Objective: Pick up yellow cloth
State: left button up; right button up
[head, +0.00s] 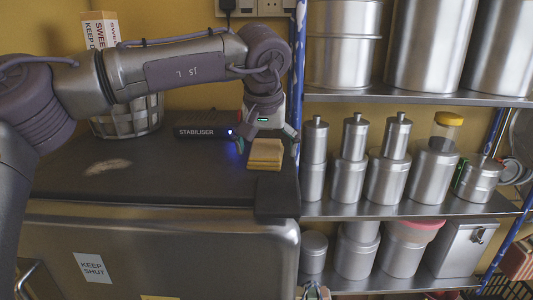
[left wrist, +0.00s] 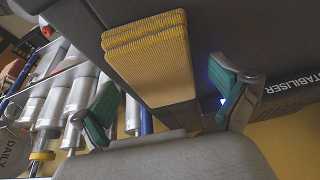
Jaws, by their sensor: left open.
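The yellow cloth (head: 265,154) is a folded, ribbed stack lying on the dark top of the fridge-like cabinet (head: 150,215), near its right end. In the left wrist view the cloth (left wrist: 148,55) shows large, its layers visible along one side. My left gripper (head: 268,135) is just above and behind the cloth in the head view, pointing down. In the left wrist view its two green-padded fingers (left wrist: 168,100) are spread wide, with the cloth's near end showing between and beyond them. Nothing is held. Whether a finger touches the cloth cannot be told.
A dark stabiliser box (head: 205,124) stands close to the left of the gripper. A wire basket (head: 128,118) with a carton is further left. A blue-patterned post (head: 297,70) and shelves of steel canisters (head: 385,178) rise at the right. The front-left cabinet top is mostly clear.

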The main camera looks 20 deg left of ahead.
aim_at(269, 144)
pick_arm(q)
jog(key=shift+c, duration=0.2)
jog(key=c, duration=1.1)
jog(key=shift+r, duration=0.15)
jog(key=shift+r, duration=0.55)
notch_tip(269, 144, up, 3)
jog(key=shift+d+r+b, duration=0.1)
jog(key=shift+d+b, duration=0.05)
jog(key=shift+b, duration=0.7)
jog(key=s+d+r, duration=0.1)
jog(key=d+r, duration=0.1)
jog(key=d, duration=0.1)
jog(key=s+d+r+b, duration=0.1)
jog(key=s+d+r, duration=0.1)
jog(key=d, duration=0.1)
jog(key=s+d+r+b, duration=0.1)
jog(key=s+d+r, duration=0.1)
jog(key=d, duration=0.1)
jog(key=shift+s, duration=0.15)
jog(key=shift+s+d+r, duration=0.3)
jog(key=shift+d+r, duration=0.15)
